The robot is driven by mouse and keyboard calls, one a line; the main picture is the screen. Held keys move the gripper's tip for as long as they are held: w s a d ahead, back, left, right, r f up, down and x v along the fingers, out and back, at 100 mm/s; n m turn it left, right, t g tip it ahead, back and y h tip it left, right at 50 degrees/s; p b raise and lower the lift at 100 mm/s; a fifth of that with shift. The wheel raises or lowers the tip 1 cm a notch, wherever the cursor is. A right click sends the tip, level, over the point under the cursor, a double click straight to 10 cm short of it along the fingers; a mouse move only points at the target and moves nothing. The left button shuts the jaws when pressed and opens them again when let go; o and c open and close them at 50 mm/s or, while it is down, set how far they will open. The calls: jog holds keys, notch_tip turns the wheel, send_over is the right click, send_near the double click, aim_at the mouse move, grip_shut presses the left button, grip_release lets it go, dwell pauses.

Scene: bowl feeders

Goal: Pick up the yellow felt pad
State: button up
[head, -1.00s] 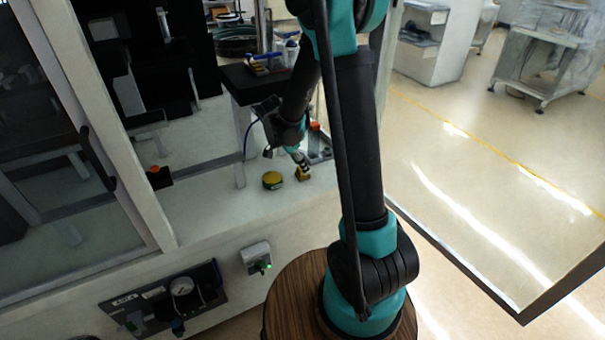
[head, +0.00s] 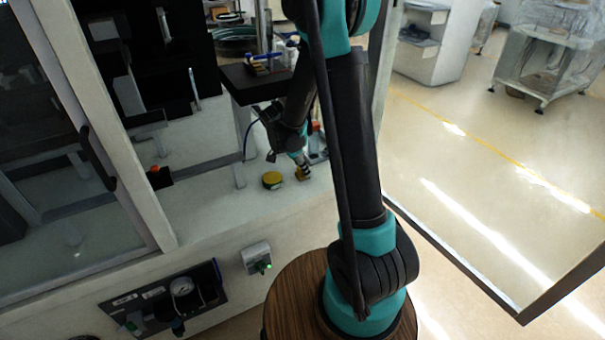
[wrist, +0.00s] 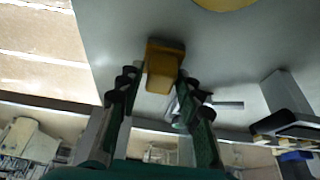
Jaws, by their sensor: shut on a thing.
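The yellow felt pad (head: 303,173) shows in the head view as a small yellow block by the front of the white worktop. In the wrist view the pad (wrist: 164,66) is a yellow-orange block between the fingertips. My gripper (wrist: 160,84) is shut on it, with a dark finger on each side. In the head view my gripper (head: 301,164) comes down on the pad from above. I cannot tell whether the pad still touches the worktop.
A round yellow-topped thing (head: 272,180) stands just left of the pad, and its edge shows in the wrist view (wrist: 226,3). A dark raised shelf (head: 252,84) with small items stands behind.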

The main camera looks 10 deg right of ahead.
grip_shut()
notch_tip(320, 180, up, 20)
dwell(0.7)
jog(key=shift+o, duration=1.6)
grip_release()
jog(key=c, duration=0.4)
